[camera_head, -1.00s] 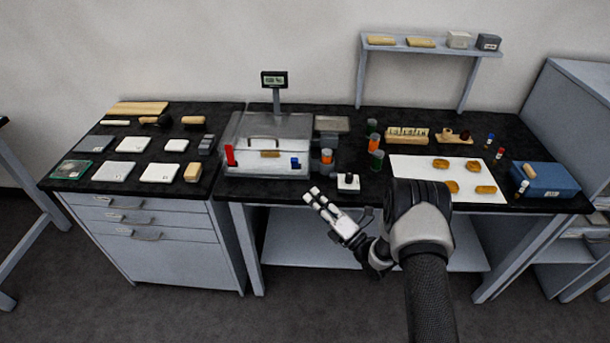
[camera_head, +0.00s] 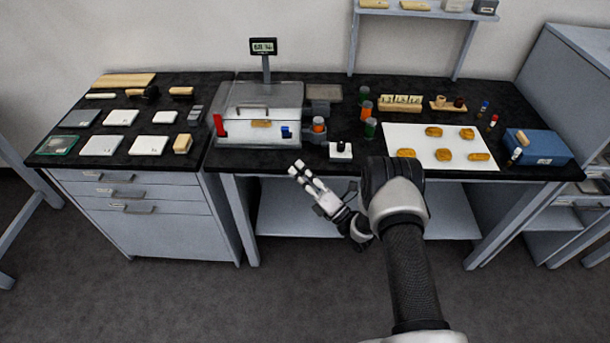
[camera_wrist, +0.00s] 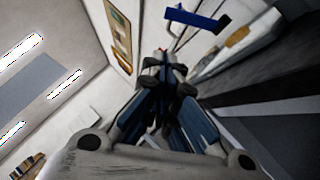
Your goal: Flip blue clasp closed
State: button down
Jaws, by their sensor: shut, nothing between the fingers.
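The blue clasp (camera_head: 286,132) is a small blue piece at the front right of a clear-lidded case (camera_head: 236,141) on the black bench. In the wrist view the blue clasp (camera_wrist: 198,18) shows as a blue bar near the top, jutting out from the case's light front. I cannot tell its exact angle. A taller red clasp (camera_head: 219,125) stands upright at the case's front left. My gripper (camera_head: 297,168) is shut and empty, in front of the bench edge, below and apart from the blue clasp. It also shows in the wrist view (camera_wrist: 165,72).
An orange-topped jar (camera_head: 318,125) stands right of the case, with a white block with a black knob (camera_head: 341,150) nearby. Several orange pieces lie on a white sheet (camera_head: 450,157). A display (camera_head: 263,46) on a post rises behind the case. Open space lies before the bench.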

aim_at(286, 131)
jog(key=w+a+r+b, duration=0.1)
jog(key=w+a+r, duration=0.2)
jog(key=w, duration=0.3)
jog(key=shift+w+a+r+b, duration=0.3)
jog(key=shift+a+r+b, duration=0.1)
jog(key=shift+r, duration=0.4)
jog(key=shift+w+r+m+h+p, duration=0.1)
jog(key=shift+r+m+h+p, duration=0.2)
jog(key=shift+m+p, duration=0.1)
